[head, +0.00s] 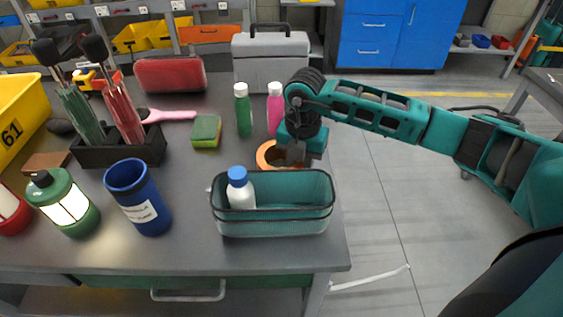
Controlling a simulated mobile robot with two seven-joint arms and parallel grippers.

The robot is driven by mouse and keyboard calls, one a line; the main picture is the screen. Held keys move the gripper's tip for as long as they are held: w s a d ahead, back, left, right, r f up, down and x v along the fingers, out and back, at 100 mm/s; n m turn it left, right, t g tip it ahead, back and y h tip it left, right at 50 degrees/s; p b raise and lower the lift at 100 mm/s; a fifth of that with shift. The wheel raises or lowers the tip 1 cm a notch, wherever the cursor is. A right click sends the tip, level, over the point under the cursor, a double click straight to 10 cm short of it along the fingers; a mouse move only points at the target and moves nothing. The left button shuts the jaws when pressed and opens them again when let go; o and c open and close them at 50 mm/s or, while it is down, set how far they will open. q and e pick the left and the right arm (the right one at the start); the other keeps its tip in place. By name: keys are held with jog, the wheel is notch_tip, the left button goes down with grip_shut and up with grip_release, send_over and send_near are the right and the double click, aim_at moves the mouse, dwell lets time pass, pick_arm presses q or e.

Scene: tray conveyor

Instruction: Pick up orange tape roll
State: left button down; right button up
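The orange tape roll (264,156) lies on the grey workbench, just behind the teal basket. The basket's back rim hides its near edge, and my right gripper covers its right part. My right gripper (292,158) points down at the right side of the roll, its arm coming in from the right. Its fingertips are small and dark here, so I cannot tell whether they are open or closed on the roll. My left gripper is not in view.
A teal basket (285,222) holding a white bottle with a blue cap (240,189) stands in front. Green (243,112) and pink (274,110) bottles stand behind the roll. A grey toolbox (270,62) is further back. A blue cup (138,198) stands left.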

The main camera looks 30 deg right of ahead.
grip_shut()
notch_tip(320, 180, up, 20)
jog(key=shift+p, duration=0.45)
dwell(0.4)
